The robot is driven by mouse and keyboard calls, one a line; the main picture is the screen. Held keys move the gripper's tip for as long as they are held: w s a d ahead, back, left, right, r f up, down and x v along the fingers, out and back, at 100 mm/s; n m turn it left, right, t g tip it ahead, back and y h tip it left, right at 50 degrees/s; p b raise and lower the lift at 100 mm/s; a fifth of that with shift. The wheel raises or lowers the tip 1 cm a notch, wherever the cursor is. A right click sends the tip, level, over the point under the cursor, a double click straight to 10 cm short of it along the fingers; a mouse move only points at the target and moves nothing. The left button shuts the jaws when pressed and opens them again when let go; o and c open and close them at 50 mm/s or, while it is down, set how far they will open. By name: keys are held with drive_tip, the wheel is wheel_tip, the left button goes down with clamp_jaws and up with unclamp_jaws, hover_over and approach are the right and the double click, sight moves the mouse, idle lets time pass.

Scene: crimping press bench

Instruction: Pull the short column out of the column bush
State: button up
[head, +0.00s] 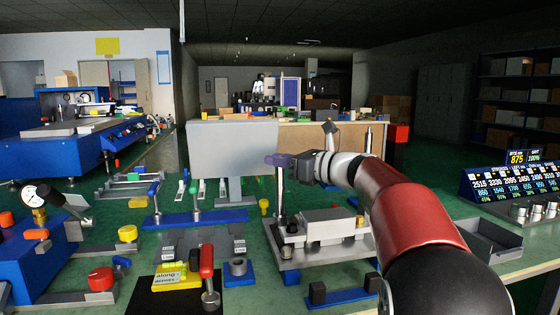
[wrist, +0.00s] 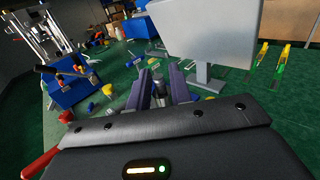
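My gripper (head: 276,160) is level at the rod's upper end, with purple fingers. In the wrist view my gripper (wrist: 159,78) has its two fingers apart, one on each side of a grey upright part (wrist: 158,92), apparently the column's top. Narrow gaps seem to show beside it, so the fingers look open around it.
A large grey panel (head: 232,150) on a stand is behind the column. A pale block (head: 322,224) lies on the base plate, and a taller post (head: 368,138) stands behind right. A red-handled tool (head: 207,262) and yellow box (head: 171,276) are at front left. A grey tray (head: 488,240) is right.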

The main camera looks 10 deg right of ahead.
drive_tip(key=shift+r, duration=0.1)
clamp_jaws()
drive_tip(key=shift+r, duration=0.2)
drive_tip(key=shift+r+p, duration=0.8)
drive_tip(key=shift+p, duration=0.25)
drive_tip(key=shift+r+p, duration=0.3)
drive_tip(key=shift+r, duration=0.6)
drive_tip(key=shift+r, duration=1.4)
